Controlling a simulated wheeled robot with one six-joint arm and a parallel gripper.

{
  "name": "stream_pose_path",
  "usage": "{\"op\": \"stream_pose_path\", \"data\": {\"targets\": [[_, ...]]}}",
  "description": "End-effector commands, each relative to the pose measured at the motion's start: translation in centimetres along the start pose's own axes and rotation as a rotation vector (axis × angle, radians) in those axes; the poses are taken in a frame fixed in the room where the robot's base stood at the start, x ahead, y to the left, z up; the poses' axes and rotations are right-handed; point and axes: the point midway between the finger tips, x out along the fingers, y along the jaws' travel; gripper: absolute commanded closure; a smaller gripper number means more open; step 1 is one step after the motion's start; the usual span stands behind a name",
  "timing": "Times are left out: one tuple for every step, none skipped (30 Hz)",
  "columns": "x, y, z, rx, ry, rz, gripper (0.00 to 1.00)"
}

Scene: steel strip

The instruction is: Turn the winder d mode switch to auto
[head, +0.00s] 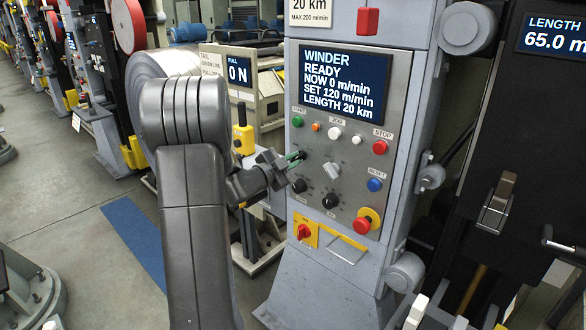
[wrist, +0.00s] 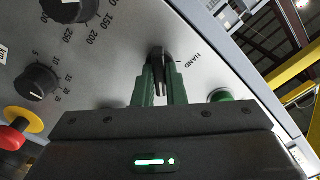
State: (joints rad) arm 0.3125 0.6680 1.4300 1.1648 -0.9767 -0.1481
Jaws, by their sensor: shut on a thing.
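The winder mode switch is a small black knob (wrist: 159,54) on the grey winder panel (head: 346,182), seen in the wrist view. The HAND label (wrist: 187,62) shows just right of it there; no AUTO label is visible. My gripper (head: 292,157) reaches the left side of the panel in the head view. In the wrist view its green fingers (wrist: 159,84) are on both sides of the knob, shut on it. The fingers cover part of the knob, and I cannot tell exactly where its pointer stands.
The display (head: 342,84) reads WINDER READY, NOW 0 m/min. Close by are a green button (head: 297,121), two dial knobs (head: 330,200), a red stop button (head: 380,147), a blue reset button (head: 375,185), a red emergency button (head: 363,225) and a red-yellow switch (head: 304,231).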

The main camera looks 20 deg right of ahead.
Motion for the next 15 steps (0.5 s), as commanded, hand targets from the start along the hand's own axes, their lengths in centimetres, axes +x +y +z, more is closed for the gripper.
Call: {"op": "stream_pose_path", "data": {"targets": [[0.01, 0.20, 0.12, 0.015, 0.001, 0.001, 1.00], [0.01, 0.17, 0.10, 0.022, 0.001, 0.001, 1.00], [0.01, 0.14, 0.06, 0.028, 0.001, 0.002, 1.00], [0.01, 0.11, 0.04, 0.031, 0.000, 0.002, 1.00], [0.00, 0.09, 0.01, 0.033, 0.000, 0.002, 1.00], [0.00, 0.07, 0.00, 0.034, 0.000, 0.002, 1.00], [0.00, 0.06, -0.01, 0.034, 0.000, 0.002, 1.00], [0.00, 0.06, -0.02, 0.033, 0.000, 0.003, 1.00], [0.00, 0.06, -0.01, 0.033, 0.000, 0.003, 1.00], [0.00, 0.06, -0.01, 0.033, -0.001, 0.003, 1.00], [-0.01, 0.06, -0.01, 0.033, -0.001, 0.003, 1.00], [-0.01, 0.06, -0.01, 0.033, -0.001, 0.002, 1.00], [-0.01, 0.06, -0.01, 0.033, -0.001, 0.003, 0.83], [-0.01, 0.05, 0.00, 0.033, -0.001, 0.002, 0.77], [-0.01, 0.05, 0.00, 0.033, -0.001, 0.002, 0.69]]}}
